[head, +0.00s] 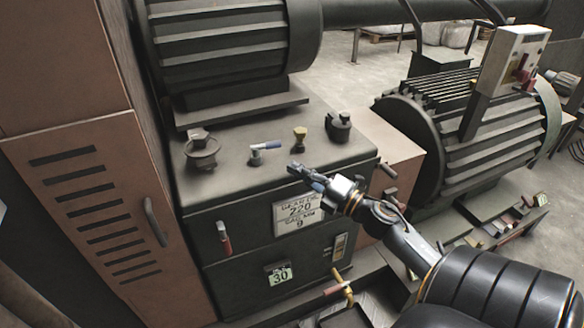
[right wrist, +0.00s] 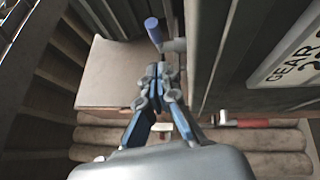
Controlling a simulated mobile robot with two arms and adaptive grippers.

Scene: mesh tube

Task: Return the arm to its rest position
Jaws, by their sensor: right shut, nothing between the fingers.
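My right gripper (head: 296,169) is shut and empty. It hovers in front of the top front edge of a dark green machine housing (head: 245,235); the arm comes in from the lower right. In the right wrist view the right gripper (right wrist: 161,70) points away from the camera with its fingertips together and nothing between them. A blue-handled valve (right wrist: 153,30) shows just beyond the tips there. My left gripper is not in view.
A tall brown cabinet (head: 90,200) is at left, a ribbed motor (head: 480,130) at right. Floor shows behind (head: 370,75).

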